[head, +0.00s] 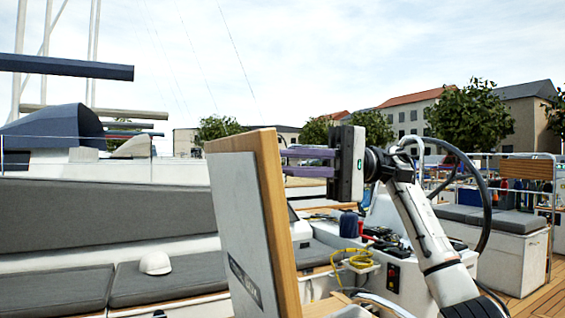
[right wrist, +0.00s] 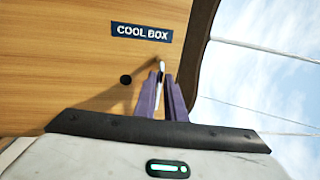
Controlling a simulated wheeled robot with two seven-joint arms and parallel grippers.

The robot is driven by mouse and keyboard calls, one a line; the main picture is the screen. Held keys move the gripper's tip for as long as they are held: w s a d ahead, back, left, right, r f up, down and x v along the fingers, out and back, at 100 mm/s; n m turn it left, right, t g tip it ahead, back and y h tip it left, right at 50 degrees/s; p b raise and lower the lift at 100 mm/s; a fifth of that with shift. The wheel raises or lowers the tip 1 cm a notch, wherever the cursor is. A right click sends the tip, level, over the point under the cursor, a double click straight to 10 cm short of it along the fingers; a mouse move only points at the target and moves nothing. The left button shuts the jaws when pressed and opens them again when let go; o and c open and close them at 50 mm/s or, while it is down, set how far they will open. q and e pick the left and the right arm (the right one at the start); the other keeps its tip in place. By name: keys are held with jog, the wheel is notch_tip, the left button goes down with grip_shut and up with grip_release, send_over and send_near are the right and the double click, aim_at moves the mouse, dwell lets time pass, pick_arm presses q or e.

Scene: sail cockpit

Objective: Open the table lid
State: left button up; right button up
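The table lid (head: 250,230) stands raised and tilted near upright in the middle of the head view, with a pale grey face and a wooden edge. In the right wrist view its wooden face (right wrist: 70,60) carries a COOL BOX label (right wrist: 142,32) and a dark round hole. My right gripper (head: 285,161) is on the lid's right side. Its purple fingers point at the wood, with a narrow gap between them. In the wrist view a small pale piece shows between the fingertips (right wrist: 162,76); I cannot tell whether they touch it. My left gripper is out of view.
Grey cushioned benches (head: 165,280) with a white cap (head: 155,262) lie to the left. A white console (head: 390,275) with a yellow coiled cord (head: 357,259) and tools is behind the lid. Another cushioned bench (head: 500,240) and wooden deck are at right.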

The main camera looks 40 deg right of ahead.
jog(key=o, duration=0.4)
jog(key=shift+c, duration=0.2)
pick_arm(q)
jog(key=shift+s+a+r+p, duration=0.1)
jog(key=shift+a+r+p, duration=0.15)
jog(key=shift+p, duration=0.45)
pick_arm(e)
jog(key=v, duration=1)
jog(key=shift+d, duration=0.15)
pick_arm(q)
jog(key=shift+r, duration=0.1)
